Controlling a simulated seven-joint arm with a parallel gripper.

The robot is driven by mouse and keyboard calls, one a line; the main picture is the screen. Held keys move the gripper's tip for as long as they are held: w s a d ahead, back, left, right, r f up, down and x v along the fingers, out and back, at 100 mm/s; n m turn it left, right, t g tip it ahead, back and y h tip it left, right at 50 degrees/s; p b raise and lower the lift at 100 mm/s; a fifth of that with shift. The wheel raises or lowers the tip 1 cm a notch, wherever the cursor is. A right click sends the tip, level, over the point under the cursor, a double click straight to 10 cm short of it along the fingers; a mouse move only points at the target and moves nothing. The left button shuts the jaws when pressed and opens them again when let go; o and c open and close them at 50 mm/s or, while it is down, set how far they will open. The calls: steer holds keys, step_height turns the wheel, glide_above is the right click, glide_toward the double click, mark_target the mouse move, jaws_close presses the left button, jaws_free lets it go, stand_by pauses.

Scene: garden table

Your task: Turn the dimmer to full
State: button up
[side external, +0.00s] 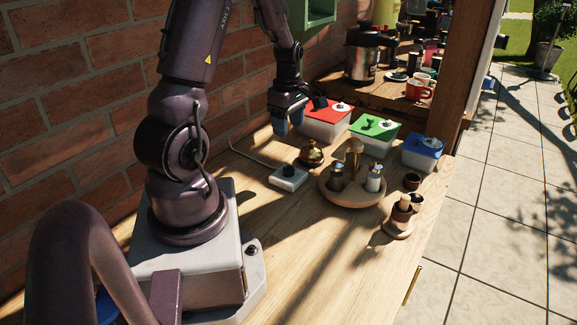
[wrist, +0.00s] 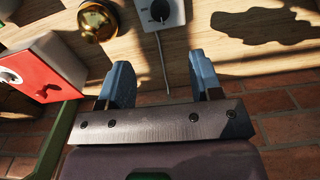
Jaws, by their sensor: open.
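The dimmer (side external: 288,179) is a small white box with a black knob (side external: 288,170) on top, lying on the wooden table (side external: 330,262). A cable runs from it toward the brick wall. In the wrist view the dimmer (wrist: 178,17) is at the top edge, partly cut off, with its black knob (wrist: 160,9) and a pale mark. My gripper (side external: 288,122) is above and behind the dimmer on the wall side, apart from it. In the wrist view my gripper (wrist: 160,68) has its blue fingers spread with nothing between them; the cable shows below them.
A round brass-coloured object (side external: 311,153) stands close beside the dimmer. A round wooden tray (side external: 353,199) with shakers is to its right. Red (side external: 325,113), green (side external: 374,130) and blue (side external: 423,147) lidded boxes stand behind. The table in front of the dimmer is clear.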

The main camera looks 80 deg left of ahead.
mark_target(288, 168)
steer(key=shift+n, duration=0.3)
step_height(288, 168, down, 13)
steer(key=shift+c, duration=0.4)
steer(key=c, duration=0.8)
steer(key=shift+c, duration=0.2)
